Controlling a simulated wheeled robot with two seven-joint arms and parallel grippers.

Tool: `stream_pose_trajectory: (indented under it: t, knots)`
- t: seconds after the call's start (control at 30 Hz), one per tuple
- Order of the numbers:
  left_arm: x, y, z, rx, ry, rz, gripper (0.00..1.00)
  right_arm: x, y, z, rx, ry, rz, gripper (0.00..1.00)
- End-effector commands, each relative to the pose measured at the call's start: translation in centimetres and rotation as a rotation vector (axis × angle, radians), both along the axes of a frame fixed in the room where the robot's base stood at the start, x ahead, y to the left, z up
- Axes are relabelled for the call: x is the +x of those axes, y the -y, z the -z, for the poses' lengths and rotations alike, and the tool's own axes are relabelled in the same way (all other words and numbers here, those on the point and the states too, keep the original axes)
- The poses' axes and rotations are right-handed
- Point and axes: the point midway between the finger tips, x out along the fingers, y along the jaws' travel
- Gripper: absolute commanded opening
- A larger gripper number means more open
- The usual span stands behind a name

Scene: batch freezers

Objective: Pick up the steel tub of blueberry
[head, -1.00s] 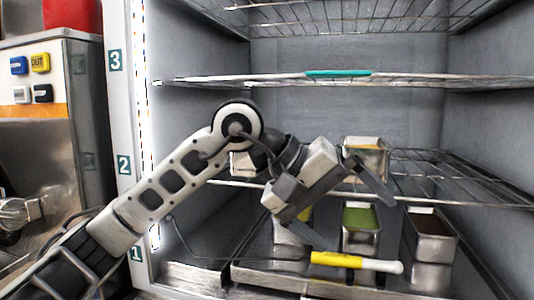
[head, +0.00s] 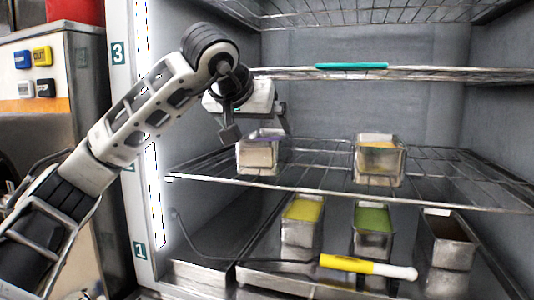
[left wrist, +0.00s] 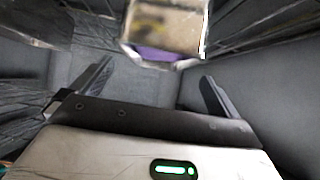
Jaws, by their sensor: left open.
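The steel tub of blueberry (head: 258,158), with a purple top surface, stands on the middle wire shelf at the left. In the left wrist view the tub (left wrist: 163,32) shows at the top, with purple along its lower edge. My left gripper (head: 258,131) is open and empty, just above and in front of the tub. In the left wrist view its two fingers are spread wide, and the tub appears beyond them, between their directions. I cannot tell whether a finger touches it. My right gripper is not in view.
Another steel tub with yellow-orange contents (head: 380,160) stands on the same shelf to the right. Below are tubs with yellow (head: 302,222), green (head: 372,228) and dark brown (head: 447,240) contents. A yellow-and-white handled tool (head: 367,267) lies in front. The upper shelf (head: 440,74) hangs close above.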

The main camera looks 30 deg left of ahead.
Motion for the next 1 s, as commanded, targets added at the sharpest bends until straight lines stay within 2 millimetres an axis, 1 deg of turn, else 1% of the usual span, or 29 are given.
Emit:
stream_pose_trajectory:
  t: [0.23,0.4,0.5,0.6,0.8,0.87,0.9,1.0]
  knots:
    - [1.4,-0.2,1.3,0.001,-0.004,0.001,1.0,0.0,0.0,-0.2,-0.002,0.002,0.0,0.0]
    - [3.3,-0.5,3.0,-0.001,-0.004,0.001,1.0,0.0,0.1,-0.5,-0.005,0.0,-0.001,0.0]
    - [4.3,-0.7,3.6,0.0,-0.003,0.003,1.0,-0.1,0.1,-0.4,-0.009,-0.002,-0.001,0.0]
    - [4.7,-0.9,3.9,-0.001,-0.001,0.002,1.0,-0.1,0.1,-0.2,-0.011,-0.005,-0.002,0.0]
    - [4.7,-0.9,3.9,0.0,0.0,0.002,1.0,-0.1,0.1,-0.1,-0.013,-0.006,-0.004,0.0]
    - [4.7,-0.9,3.9,0.0,0.0,0.002,0.83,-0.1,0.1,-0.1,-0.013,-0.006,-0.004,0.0]
    - [4.7,-0.9,3.9,0.0,0.0,0.002,0.72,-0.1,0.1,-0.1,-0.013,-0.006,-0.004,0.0]
    - [4.7,-0.9,3.9,0.0,0.0,0.002,0.46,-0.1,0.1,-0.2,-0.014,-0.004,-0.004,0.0]
